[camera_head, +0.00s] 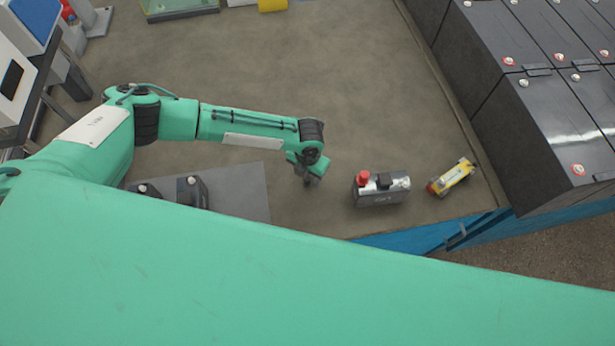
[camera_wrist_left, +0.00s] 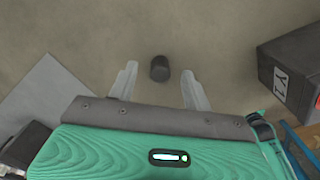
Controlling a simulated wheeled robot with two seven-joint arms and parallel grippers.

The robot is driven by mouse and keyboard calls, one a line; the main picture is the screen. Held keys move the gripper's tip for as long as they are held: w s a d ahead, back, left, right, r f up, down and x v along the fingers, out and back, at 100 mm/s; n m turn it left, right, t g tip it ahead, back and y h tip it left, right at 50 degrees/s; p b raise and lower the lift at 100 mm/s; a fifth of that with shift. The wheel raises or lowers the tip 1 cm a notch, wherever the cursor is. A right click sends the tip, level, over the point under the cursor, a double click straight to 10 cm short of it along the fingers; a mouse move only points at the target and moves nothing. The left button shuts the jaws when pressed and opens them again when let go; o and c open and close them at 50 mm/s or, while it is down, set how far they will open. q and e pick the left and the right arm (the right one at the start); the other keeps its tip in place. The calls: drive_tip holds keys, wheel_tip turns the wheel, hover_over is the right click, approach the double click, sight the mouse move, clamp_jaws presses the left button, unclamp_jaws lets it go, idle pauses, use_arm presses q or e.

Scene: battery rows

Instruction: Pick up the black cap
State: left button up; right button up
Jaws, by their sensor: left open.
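The black cap (camera_wrist_left: 159,68) is a small dark cylinder on the brown surface in the left wrist view. It lies between and a little beyond the two fingertips of my left gripper (camera_wrist_left: 160,78), apart from both. My left gripper is open and empty. In the head view my left gripper (camera_head: 307,177) points down over the surface, left of a small grey battery. I cannot clearly tell the cap from the dark gripper parts there. My right gripper is not in view.
The grey battery (camera_head: 381,190) with a red and a black top stands to the right, with a yellow tool (camera_head: 452,177) beyond it. A grey mat (camera_head: 238,187) with dark items lies left. Large black batteries (camera_head: 540,120) line the right. The middle surface is clear.

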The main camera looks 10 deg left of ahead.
use_arm(q)
drive_tip(key=shift+s+f, duration=0.1)
drive_tip(key=shift+f, duration=0.85)
drive_tip(key=c, duration=1)
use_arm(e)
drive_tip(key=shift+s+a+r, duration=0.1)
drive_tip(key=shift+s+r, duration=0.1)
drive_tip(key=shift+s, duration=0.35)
use_arm(q)
drive_tip(key=shift+c, duration=0.2)
